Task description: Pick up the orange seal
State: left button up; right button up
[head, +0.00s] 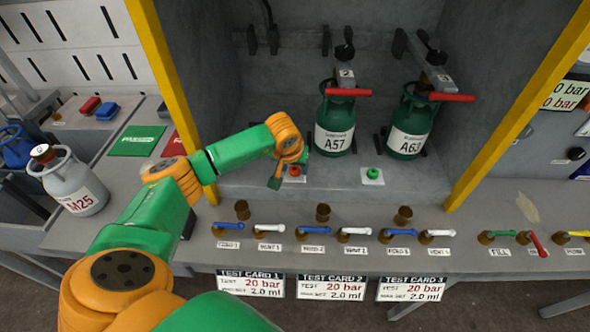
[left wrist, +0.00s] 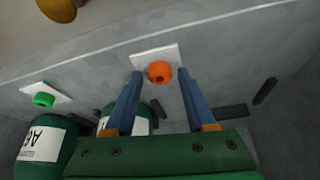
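The orange seal (head: 295,170) sits on a small white square plate on the grey bench, left of the green cylinder marked A57. In the left wrist view, the orange seal (left wrist: 160,73) lies between and just beyond the blue fingertips of my left gripper (left wrist: 159,74). The fingers are apart, with a gap on each side of the seal. In the head view, my left gripper (head: 298,160) is right at the seal and partly covers it and its plate. My right gripper is not in view.
A green seal (head: 373,173) sits on another white plate to the right. Green cylinders A57 (head: 334,140) and A63 (head: 408,143) stand behind. A row of valves (head: 312,232) lines the front edge. Cylinder M25 (head: 72,182) and a green mat (head: 137,140) are at left.

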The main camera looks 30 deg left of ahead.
pick_arm(q)
grip_shut()
jog(key=shift+r, duration=0.1)
